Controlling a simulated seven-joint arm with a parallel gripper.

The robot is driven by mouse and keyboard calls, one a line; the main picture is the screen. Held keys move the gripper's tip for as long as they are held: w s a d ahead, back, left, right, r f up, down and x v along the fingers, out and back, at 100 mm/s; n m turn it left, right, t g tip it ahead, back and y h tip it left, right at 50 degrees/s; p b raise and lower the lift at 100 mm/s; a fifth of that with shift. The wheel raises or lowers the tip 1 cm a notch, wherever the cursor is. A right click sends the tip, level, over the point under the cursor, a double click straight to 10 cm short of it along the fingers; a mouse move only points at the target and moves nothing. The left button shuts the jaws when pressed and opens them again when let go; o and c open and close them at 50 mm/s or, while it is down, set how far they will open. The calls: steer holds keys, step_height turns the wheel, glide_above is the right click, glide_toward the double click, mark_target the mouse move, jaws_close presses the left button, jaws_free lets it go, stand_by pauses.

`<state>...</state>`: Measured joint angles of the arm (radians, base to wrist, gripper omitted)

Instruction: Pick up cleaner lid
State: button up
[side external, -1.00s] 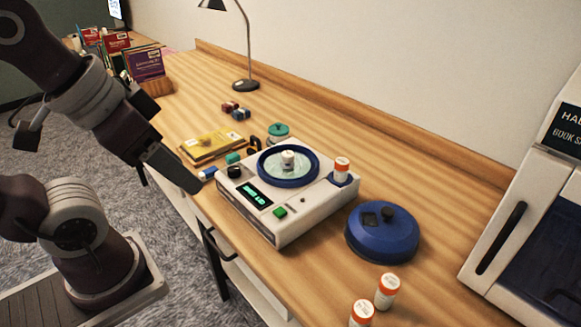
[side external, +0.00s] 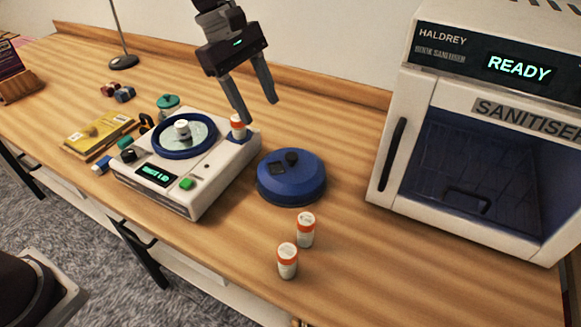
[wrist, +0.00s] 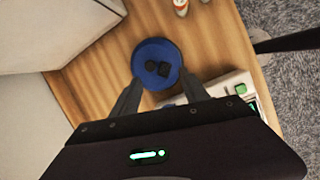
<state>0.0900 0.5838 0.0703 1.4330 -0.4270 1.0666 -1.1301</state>
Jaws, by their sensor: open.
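The cleaner lid (side external: 291,183) is a round blue dome with a dark knob on top and a dark square patch beside it. It lies on the wooden table, to the right of the white cleaner machine (side external: 205,187). My gripper (side external: 260,112) is open and empty, above the table behind the lid, near the machine's back right corner. In the wrist view the lid (wrist: 150,52) shows just beyond and between my fingertips (wrist: 158,88).
A sanitiser cabinet (side external: 395,190) stands at the right. Bare table lies between lid and cabinet.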

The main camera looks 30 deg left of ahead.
mark_target(291, 155)
steer(key=w+d+f+n, duration=0.1)
steer(key=f, duration=0.4)
steer(key=w+d+f+n, duration=0.1)
steer(key=w+d+f, duration=0.1)
steer(key=f, duration=0.3)
steer(key=w+d+f+n+g, duration=0.1)
steer(key=w+f, duration=0.1)
steer(key=f, duration=0.2)
steer(key=shift+d+f+h, duration=0.15)
steer(key=shift+f+h, duration=0.25)
jaws_close()
stand_by(0.4)
